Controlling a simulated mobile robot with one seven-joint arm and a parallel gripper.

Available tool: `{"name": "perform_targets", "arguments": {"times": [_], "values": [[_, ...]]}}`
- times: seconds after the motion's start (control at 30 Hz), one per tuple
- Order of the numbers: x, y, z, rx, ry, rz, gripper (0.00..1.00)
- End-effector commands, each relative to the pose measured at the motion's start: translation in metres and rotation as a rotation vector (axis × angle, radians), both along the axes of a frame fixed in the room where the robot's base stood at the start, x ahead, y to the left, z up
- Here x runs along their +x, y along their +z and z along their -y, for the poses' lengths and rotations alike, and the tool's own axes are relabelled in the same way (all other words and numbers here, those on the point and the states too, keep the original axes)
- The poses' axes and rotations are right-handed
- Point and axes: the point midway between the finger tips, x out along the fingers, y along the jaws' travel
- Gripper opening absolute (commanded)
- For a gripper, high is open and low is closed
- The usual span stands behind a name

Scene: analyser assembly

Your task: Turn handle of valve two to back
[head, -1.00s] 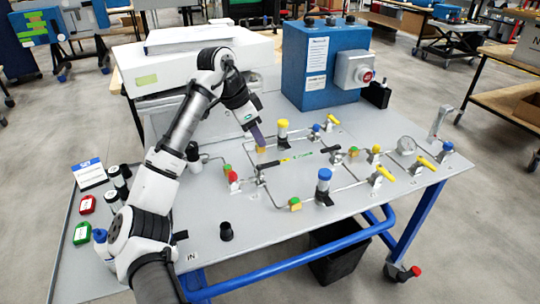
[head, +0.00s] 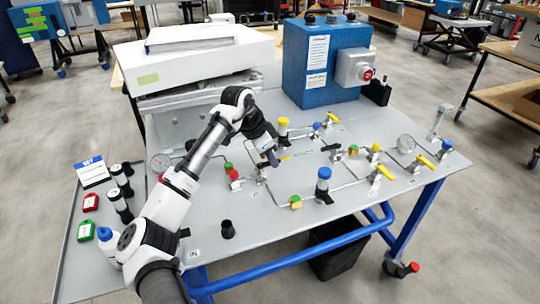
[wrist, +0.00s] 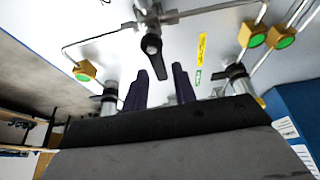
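The valve at the middle left of the panel (head: 262,172) has a black lever handle, which shows in the wrist view (wrist: 152,44) pointing toward my gripper. I cannot read which valve is number two. My gripper (head: 270,157) is just above this valve, hiding most of its handle in the head view. Another black-handled valve (head: 331,148) sits to the right.
Close by stand a yellow-capped cylinder (head: 283,127), a blue-capped cylinder (head: 323,182) and a red knob (head: 234,174). Yellow-handled valves (head: 384,172) are at the right. A blue box (head: 326,65) stands at the back. The front of the grey tabletop (head: 270,222) is mostly clear.

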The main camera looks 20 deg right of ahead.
Motion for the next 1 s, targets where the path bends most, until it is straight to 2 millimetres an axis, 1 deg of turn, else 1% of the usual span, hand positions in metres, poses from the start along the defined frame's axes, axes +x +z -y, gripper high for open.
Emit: {"name": "perform_targets", "arguments": {"times": [0.03, 0.2, 0.47, 0.63, 0.77, 1.0], "values": [[0.0000, 0.0002, -0.0001, 0.000, 0.000, 0.000, 0.21], [0.0000, 0.0003, 0.0000, 0.000, 0.000, 0.000, 0.00], [0.0000, 0.0007, 0.0002, -0.001, 0.012, 0.000, 0.00], [0.0014, 0.0017, 0.0004, -0.002, 0.066, -0.001, 0.00], [0.0037, 0.0022, -0.0001, -0.002, 0.144, -0.002, 0.00], [0.0093, 0.0031, -0.0012, -0.002, 0.354, -0.002, 0.00]]}}
